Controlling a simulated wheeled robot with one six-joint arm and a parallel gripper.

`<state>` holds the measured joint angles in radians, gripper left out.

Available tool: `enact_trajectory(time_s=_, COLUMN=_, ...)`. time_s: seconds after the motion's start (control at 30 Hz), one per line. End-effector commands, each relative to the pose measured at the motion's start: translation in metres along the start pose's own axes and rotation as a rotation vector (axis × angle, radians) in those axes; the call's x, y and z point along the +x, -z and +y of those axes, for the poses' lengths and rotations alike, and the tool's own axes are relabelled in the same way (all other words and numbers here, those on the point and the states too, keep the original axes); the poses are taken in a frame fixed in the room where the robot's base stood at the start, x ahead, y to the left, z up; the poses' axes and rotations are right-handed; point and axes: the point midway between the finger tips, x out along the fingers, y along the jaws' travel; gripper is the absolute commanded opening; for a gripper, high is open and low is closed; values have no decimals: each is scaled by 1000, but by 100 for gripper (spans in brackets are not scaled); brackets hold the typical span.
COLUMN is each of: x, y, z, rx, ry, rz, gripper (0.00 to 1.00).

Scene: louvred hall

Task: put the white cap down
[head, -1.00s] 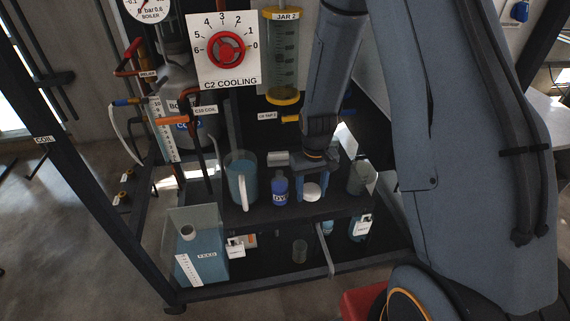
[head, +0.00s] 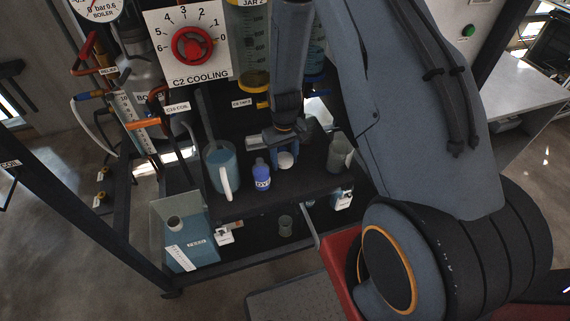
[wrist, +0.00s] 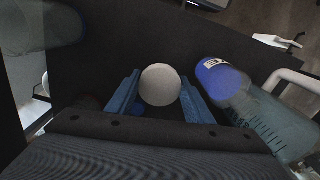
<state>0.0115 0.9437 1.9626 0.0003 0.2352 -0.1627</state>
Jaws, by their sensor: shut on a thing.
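The white cap (head: 286,160) is round and sits between the blue fingers of my gripper (head: 285,157), over the dark shelf (head: 295,187). In the wrist view the cap (wrist: 160,85) is between the two fingertips of my gripper (wrist: 160,92), which is shut on it. Dark shelf surface shows beyond it. I cannot tell whether the cap touches the shelf. The blue dye bottle (head: 262,176) stands just left of the gripper; in the wrist view it (wrist: 222,80) is close beside the right finger.
A jug with a white handle (head: 221,168) stands left of the bottle. A feed tank (head: 188,240) and a small glass (head: 286,226) are lower down. Shelf in front of the gripper is bare.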

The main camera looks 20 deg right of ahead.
Motion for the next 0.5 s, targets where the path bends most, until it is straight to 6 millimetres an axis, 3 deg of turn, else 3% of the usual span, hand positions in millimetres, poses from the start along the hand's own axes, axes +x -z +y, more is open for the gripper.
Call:
enact_trajectory(time_s=0.2, x=27, y=-1, z=1, rx=2, ry=0, rz=-2, gripper=0)
enact_trajectory(time_s=0.5, x=33, y=-1, z=1, rx=3, ry=0, rz=0, gripper=0)
